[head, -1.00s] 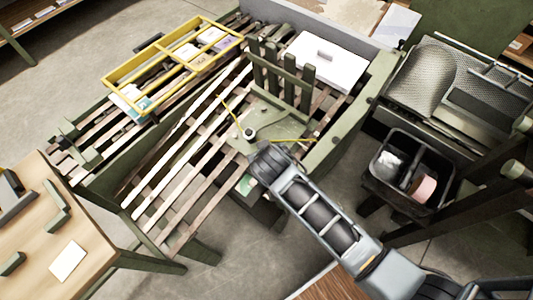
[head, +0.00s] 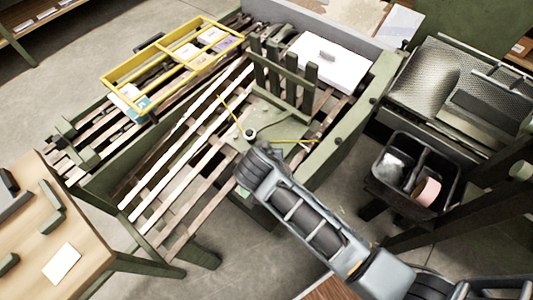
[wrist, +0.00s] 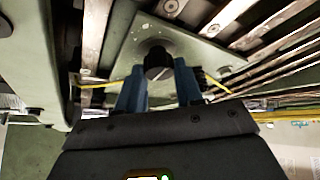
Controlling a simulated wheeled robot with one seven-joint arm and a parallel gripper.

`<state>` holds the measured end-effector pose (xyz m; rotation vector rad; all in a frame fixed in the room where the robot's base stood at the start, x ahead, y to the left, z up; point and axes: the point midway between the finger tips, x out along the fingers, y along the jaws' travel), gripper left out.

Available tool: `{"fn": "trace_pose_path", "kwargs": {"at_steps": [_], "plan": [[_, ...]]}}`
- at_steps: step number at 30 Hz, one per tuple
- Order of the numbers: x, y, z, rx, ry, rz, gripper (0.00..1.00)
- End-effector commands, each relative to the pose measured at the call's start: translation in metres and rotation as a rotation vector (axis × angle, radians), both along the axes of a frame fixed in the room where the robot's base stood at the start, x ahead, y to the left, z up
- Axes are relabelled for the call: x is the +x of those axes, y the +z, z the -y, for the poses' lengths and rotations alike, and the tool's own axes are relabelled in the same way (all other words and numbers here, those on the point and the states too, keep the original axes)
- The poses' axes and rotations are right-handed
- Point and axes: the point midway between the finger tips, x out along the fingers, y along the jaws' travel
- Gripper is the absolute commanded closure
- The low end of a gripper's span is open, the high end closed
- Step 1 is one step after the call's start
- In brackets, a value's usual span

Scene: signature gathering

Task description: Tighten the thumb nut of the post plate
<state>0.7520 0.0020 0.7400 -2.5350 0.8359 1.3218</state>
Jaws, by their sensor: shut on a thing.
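The post plate (head: 283,122) is a pale green plate on the slatted bed, with upright green posts at its far side. Its black thumb nut (head: 250,134) stands near the plate's near corner. In the wrist view the dark round nut (wrist: 158,62) sits between two blue fingers, against the pale green plate (wrist: 185,42). My gripper (wrist: 159,88) is shut on the nut from its near side. In the head view my wrist hides most of the fingers.
Yellow strips (head: 232,110) run outward on both sides of the nut. A yellow divided frame (head: 150,63) lies on the slats at back left. A white box (head: 328,62) stands behind the posts. A black bin (head: 412,200) is at right, and a wooden table (head: 75,215) at left.

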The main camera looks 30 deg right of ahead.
Motion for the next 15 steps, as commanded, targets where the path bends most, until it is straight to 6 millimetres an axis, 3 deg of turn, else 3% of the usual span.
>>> {"fn": "trace_pose_path", "kwargs": {"at_steps": [3, 4, 11, 15], "plan": [[-0.0002, -0.0004, 0.0007, 0.000, -0.002, -0.001, 0.95], [-0.0003, -0.0003, 0.0007, 0.000, -0.002, -0.001, 0.62], [-0.0003, -0.0004, 0.0003, 0.000, -0.001, -0.001, 0.40], [-0.0002, -0.0003, 0.0001, 0.001, 0.000, -0.001, 0.39]]}}
